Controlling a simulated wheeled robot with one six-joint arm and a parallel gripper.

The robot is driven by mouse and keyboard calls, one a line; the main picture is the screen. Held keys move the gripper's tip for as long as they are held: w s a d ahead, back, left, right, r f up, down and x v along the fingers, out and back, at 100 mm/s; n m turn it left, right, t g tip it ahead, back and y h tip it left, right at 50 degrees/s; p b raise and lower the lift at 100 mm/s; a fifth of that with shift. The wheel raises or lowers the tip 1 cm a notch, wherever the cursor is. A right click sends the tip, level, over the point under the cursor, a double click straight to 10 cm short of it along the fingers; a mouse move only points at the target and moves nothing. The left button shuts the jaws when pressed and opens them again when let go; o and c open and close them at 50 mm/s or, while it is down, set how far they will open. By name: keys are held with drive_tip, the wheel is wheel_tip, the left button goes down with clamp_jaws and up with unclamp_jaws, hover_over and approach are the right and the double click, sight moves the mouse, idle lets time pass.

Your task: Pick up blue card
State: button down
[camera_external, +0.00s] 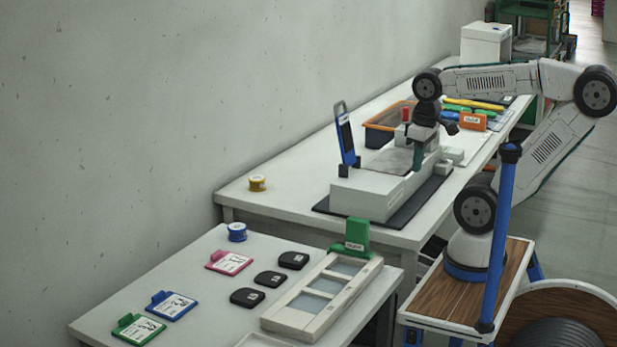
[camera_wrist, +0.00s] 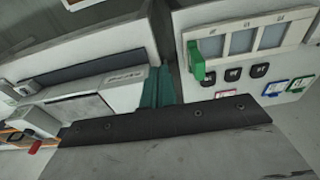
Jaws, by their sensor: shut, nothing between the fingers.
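The blue card (camera_external: 172,306) lies flat on the near white table, between a pink card and a green card. It has a white label and a blue tab. In the wrist view the blue card (camera_wrist: 275,88) shows small at the right. My gripper (camera_external: 421,150) is over the far table, at the machine with the white base, well away from the blue card. It is small and dark there, shut and holding nothing.
The pink card (camera_external: 229,262), green card (camera_external: 138,328), several black pads (camera_external: 270,279) and a pale framed tray (camera_external: 322,298) with a green block (camera_external: 356,237) share the near table. The white machine base (camera_external: 367,193) and an upright blue-framed device (camera_external: 346,135) stand on the far table.

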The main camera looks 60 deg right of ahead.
unclamp_jaws()
drive_tip(key=w+a+f+m+g+y, duration=0.15)
drive_tip(key=w+a+m+y, duration=0.25)
drive_tip(key=w+a, duration=0.95)
drive_tip(key=w+a+f+m+g+y, duration=0.15)
drive_tip(key=w+a+m+y, duration=0.3)
drive_tip(key=w+a, duration=0.85)
drive_tip(key=m+t+y, duration=0.2)
drive_tip(key=m+y, duration=0.3)
drive_tip(key=m, duration=0.4)
approach(162, 310)
drive_tip(key=shift+v, duration=0.8)
drive_tip(key=shift+a+f+m, duration=0.2)
drive_tip(key=shift+a+m, duration=0.05)
drive_tip(key=shift+a, duration=0.05)
drive_tip(key=shift+x, duration=3.65)
